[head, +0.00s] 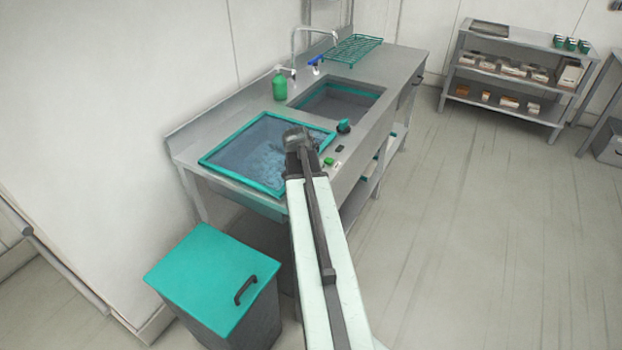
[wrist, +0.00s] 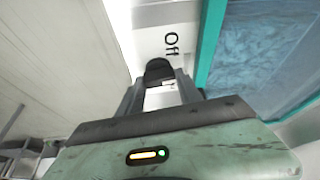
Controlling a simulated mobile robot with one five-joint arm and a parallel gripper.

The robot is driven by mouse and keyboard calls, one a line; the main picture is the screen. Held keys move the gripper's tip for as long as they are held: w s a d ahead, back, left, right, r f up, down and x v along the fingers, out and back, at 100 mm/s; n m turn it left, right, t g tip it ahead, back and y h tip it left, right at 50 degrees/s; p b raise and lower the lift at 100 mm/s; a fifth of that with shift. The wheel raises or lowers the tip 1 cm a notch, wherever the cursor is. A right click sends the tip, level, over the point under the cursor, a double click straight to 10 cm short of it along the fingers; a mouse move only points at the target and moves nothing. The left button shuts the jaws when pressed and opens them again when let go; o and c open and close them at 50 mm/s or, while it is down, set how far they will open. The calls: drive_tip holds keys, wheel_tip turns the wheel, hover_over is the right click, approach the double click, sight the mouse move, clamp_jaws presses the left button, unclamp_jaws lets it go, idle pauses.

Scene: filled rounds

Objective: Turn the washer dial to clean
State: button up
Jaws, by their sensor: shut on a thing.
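The washer (head: 212,160) has a teal-rimmed basin of bluish water set in a steel counter. Its teal rim also shows in the wrist view (wrist: 208,45). My gripper (head: 297,138) reaches over the washer's right side in the head view and hides what is under it. In the wrist view my gripper (wrist: 160,80) is shut on a dark knob, the washer dial (wrist: 158,68). The word "Off" (wrist: 172,43) is printed on the pale panel just beyond the dial. Other label words are not visible.
A teal knob (head: 344,126), a small black part (head: 339,149) and a green button (head: 328,161) sit on the counter's front strip. A sink (head: 340,103), green bottle (head: 280,86) and rack (head: 355,48) are behind. A teal-lidded bin (head: 210,275) stands in front. Floor at right is clear.

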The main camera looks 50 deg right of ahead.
drive_tip(key=m+g, duration=0.1)
drive_tip(key=m, duration=0.3)
drive_tip(key=m+g, duration=0.1)
drive_tip(key=m, duration=0.1)
drive_tip(key=shift+w+g, duration=0.3)
drive_tip(key=shift+w, duration=0.05)
drive_tip(key=m+g, duration=0.1)
drive_tip(key=m, duration=0.2)
drive_tip(key=m+g+y, duration=0.1)
drive_tip(key=m, duration=0.3)
drive_tip(key=shift+w, duration=0.15)
drive_tip(key=o, duration=1.4)
drive_tip(key=shift+w, duration=0.1)
